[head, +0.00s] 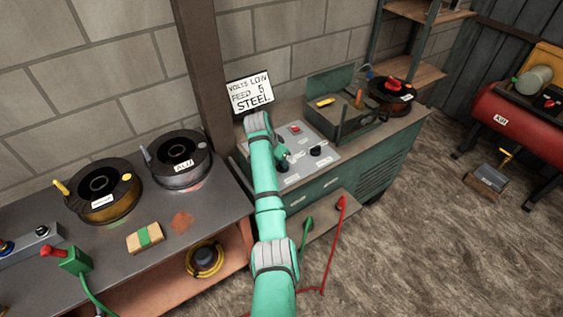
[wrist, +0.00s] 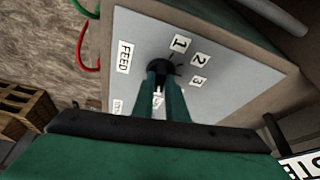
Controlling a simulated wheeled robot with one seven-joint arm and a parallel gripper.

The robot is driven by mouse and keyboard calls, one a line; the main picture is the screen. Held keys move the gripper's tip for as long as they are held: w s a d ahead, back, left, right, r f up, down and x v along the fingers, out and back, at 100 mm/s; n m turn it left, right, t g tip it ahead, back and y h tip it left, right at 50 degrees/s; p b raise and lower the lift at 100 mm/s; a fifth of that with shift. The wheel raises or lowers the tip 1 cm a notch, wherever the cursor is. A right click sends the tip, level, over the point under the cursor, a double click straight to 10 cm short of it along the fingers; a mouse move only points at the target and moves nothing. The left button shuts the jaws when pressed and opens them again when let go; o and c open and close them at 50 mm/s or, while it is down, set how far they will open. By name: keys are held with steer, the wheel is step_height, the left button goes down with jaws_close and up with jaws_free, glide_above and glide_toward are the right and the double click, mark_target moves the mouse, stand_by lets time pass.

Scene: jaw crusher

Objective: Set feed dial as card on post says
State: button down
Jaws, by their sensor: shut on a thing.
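The card (head: 250,92) by the brown post (head: 205,60) reads VOLTS LOW, FEED 5, STEEL. The feed dial (wrist: 160,67) is a black knob on a grey panel (wrist: 225,75), beside a FEED label and number labels 1, 2 and 3. My gripper (wrist: 163,82) is shut on the feed dial, its two green fingers at the knob's sides. The fingers hide part of the dial and the labels nearest them, so I cannot tell its setting. In the head view my gripper (head: 282,154) is over the panel's left part.
A second black knob (head: 316,151) and a red button (head: 295,129) are on the panel. An open tray (head: 345,115) stands behind it. Wire spools, one labelled ALU (head: 181,160), sit on the left bench. Red and green cables hang in front.

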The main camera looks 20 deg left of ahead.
stand_by(0.3)
steer(key=c, duration=1.8)
jaws_free()
steer(key=shift+o, duration=0.2)
steer(key=shift+r, duration=0.1)
steer(key=v, duration=1)
steer(key=shift+r, duration=0.35)
steer(key=shift+s+a+f, duration=0.1)
steer(key=shift+s+a, duration=0.05)
steer(key=shift+s, duration=0.1)
